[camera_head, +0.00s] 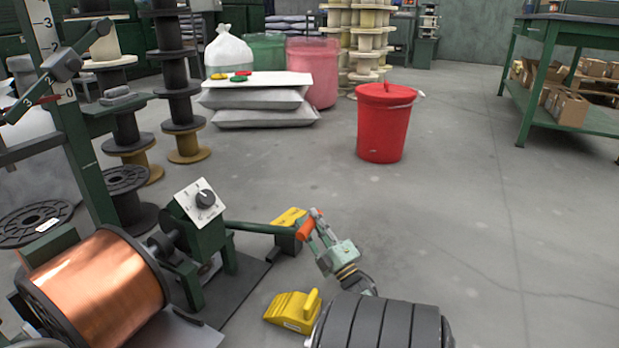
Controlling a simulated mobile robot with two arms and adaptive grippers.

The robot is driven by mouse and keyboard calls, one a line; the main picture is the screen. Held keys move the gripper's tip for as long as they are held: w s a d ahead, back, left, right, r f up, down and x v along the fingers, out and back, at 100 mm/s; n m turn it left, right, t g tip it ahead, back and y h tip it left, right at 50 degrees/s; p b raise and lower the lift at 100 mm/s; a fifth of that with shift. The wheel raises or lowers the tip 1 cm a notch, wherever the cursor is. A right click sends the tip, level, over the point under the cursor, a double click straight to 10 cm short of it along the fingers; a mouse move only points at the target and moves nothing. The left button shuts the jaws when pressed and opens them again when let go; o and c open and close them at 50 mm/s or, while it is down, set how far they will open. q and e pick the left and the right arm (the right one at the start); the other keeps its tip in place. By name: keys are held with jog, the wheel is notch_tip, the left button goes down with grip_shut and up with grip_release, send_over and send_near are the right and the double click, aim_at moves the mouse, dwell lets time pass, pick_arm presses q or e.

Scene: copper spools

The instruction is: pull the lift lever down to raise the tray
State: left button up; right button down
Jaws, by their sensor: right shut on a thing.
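The lift lever is a dark green bar (252,227) that runs right from the green machine stand, with an orange grip (308,224) at its end. The bar looks nearly level. My right gripper (312,229), pale green and grey, is shut on the orange grip. A big copper spool (105,285) lies on its side at the lower left, beside the stand. A flat grey plate (200,338) shows low beside the spool; I cannot tell whether it is the tray. My left gripper is not in view.
A white dial box (203,199) tops the stand. Yellow wedges lie by the lever (288,217) and on the floor (292,308) near my arm. A red lidded bucket (385,128) stands beyond. A green workbench (545,100) is at right. The middle floor is clear.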

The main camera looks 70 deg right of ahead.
jog(key=shift+w+a+f, duration=0.2)
jog(key=shift+a+f, duration=0.15)
jog(key=shift+f, duration=0.2)
jog(key=shift+a+f, duration=0.1)
jog(key=shift+f, duration=0.05)
jog(key=c, duration=1.5)
grip_release()
jog(key=shift+s, duration=0.1)
